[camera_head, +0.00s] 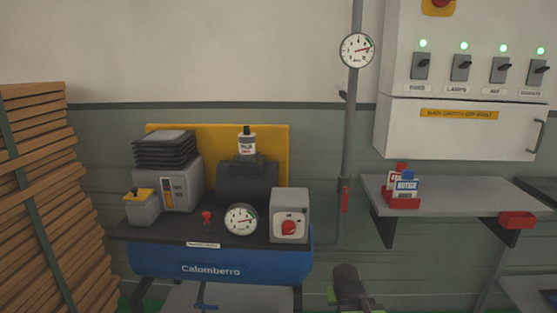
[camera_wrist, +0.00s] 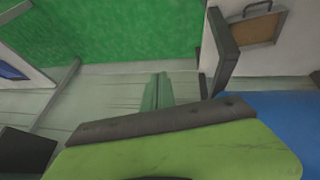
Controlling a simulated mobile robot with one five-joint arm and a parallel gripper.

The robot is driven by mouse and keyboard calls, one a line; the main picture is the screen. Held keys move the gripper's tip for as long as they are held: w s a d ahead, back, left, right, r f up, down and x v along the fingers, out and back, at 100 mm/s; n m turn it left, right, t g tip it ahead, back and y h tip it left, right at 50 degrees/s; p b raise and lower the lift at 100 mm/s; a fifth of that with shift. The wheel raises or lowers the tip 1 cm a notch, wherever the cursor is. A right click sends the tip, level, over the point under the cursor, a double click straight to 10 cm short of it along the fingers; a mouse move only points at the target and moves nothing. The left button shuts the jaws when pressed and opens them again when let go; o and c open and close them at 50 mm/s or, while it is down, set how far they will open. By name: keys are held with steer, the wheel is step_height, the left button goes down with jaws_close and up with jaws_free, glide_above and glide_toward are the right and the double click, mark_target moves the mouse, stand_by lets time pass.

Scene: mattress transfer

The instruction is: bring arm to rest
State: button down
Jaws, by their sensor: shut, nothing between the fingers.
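My gripper (camera_wrist: 165,122) shows in the wrist view as a lime-green part with a dark grey pad along its edge. It is shut and nothing shows held in it. In the head view the dark rounded end of my arm (camera_head: 350,288), with green bits beside it, rises at the bottom edge. It stands right of the blue compressor (camera_head: 210,268) and below the wall shelf (camera_head: 455,191). The rest of the arm is out of that view.
Stacked wooden slats (camera_head: 40,190) stand at the left. A grey pipe with a gauge (camera_head: 357,50) runs down the wall. A white switch cabinet (camera_head: 460,130) hangs at the right. Green floor (camera_wrist: 120,35) shows in the wrist view, with a dark upright piece (camera_wrist: 224,55) nearby.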

steer(key=s+a+f+g+y, duration=0.2)
steer(key=s+a+g, duration=0.3)
steer(key=s, duration=0.6)
step_height(320, 180, up, 21)
steer(key=p, duration=2.2)
steer(key=shift+w+d+r, duration=0.15)
steer(key=shift+w+d, duration=0.15)
steer(key=shift+w, duration=0.1)
